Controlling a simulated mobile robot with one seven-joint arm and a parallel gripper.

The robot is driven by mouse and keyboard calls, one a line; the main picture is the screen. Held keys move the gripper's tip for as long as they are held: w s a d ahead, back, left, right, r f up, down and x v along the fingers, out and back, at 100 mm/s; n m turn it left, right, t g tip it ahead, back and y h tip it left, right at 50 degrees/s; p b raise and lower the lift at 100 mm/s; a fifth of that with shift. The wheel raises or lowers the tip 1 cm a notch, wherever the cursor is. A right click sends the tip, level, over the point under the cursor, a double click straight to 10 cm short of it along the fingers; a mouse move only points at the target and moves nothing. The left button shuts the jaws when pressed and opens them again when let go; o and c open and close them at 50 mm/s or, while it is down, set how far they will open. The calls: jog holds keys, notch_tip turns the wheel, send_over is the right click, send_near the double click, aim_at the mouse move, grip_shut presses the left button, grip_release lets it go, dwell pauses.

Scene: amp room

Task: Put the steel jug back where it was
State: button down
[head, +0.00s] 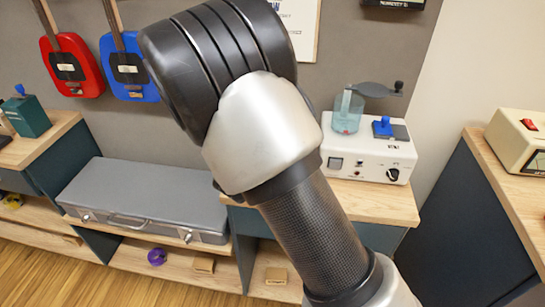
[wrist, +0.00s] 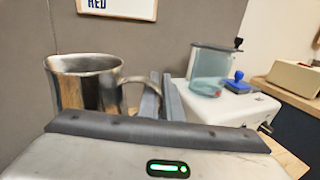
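The steel jug (wrist: 90,88) is a shiny metal cup in the left of the wrist view. Its handle points right, towards my gripper (wrist: 162,80). The two dark fingers stand close together at the outer end of the handle and appear closed on it. The jug looks upright. Its base is hidden behind my gripper's body, so I cannot tell whether it touches a surface. In the head view my own arm covers the middle, and neither jug nor fingers show.
A white machine (head: 360,150) with a clear bluish container (head: 347,112) stands on the wooden counter (head: 375,202), right of my arm. A grey metal case (head: 145,198) lies on a lower surface to the left. A cream device (head: 520,140) stands far right. A grey wall panel is behind.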

notch_tip(320, 180, down, 9)
jog(key=shift+f+b, duration=0.2)
jog(key=shift+b, duration=0.95)
jog(key=shift+f, duration=0.2)
jog(key=c, duration=1.9)
grip_release()
jog(key=shift+c, duration=0.2)
jog(key=shift+r, duration=0.1)
